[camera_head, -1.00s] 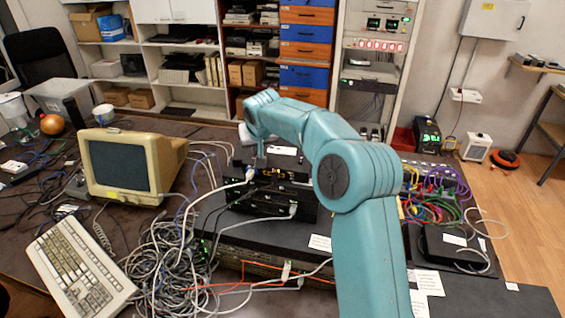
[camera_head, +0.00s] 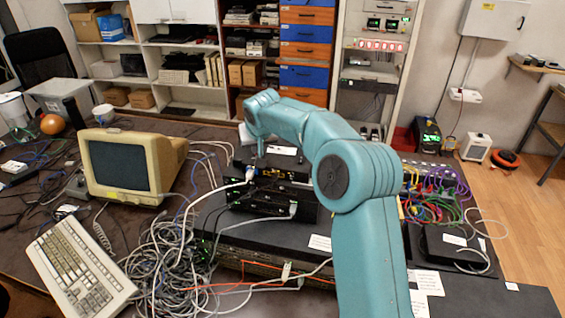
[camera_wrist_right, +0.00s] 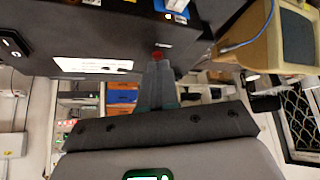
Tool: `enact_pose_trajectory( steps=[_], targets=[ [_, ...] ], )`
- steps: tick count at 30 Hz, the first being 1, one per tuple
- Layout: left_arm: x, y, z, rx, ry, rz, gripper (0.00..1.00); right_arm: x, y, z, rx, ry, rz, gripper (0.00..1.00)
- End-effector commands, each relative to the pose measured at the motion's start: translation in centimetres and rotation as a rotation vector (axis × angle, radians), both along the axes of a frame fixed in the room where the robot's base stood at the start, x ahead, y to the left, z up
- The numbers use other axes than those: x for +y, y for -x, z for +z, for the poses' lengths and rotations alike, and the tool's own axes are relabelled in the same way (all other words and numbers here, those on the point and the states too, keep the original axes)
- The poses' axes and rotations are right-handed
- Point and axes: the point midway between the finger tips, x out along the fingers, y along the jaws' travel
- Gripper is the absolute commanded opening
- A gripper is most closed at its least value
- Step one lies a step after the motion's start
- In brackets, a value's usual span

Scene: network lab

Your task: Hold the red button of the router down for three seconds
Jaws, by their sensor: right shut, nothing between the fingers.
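In the right wrist view the router (camera_wrist_right: 105,32) is a black box with a white label, seen upside down. Its small red button (camera_wrist_right: 157,55) is on the face in front of my right gripper (camera_wrist_right: 157,64). The right gripper is shut and empty, its fingertips right at the button and partly overlapping it. I cannot tell whether they touch it or press it in. In the head view the right gripper (camera_head: 260,152) is small, behind the stack of black devices (camera_head: 272,203); the red button is hidden there. My left gripper is not in view.
A white-plugged cable (camera_head: 249,174) is close to the right gripper's left. A beige monitor (camera_head: 130,165), a keyboard (camera_head: 78,270) and tangled grey cables (camera_head: 165,255) lie to the left. Colored cables (camera_head: 435,190) are on the right.

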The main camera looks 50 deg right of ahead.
Motion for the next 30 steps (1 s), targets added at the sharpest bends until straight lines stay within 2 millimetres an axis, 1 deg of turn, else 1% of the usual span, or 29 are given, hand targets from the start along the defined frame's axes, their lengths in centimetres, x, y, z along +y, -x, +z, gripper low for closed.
enact_pose_trajectory(
  steps=[12, 16, 30],
  targets=[
    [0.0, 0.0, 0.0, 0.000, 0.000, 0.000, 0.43, 0.0, 0.0, 0.0, 0.001, -0.001, 0.000, 0.00],
    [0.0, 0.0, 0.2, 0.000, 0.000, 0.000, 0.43, 0.0, 0.0, 0.2, 0.001, -0.001, 0.000, 0.00],
    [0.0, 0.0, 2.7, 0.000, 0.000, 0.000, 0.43, 0.0, 0.0, 3.4, -0.001, 0.001, 0.000, 0.00]
  ],
)
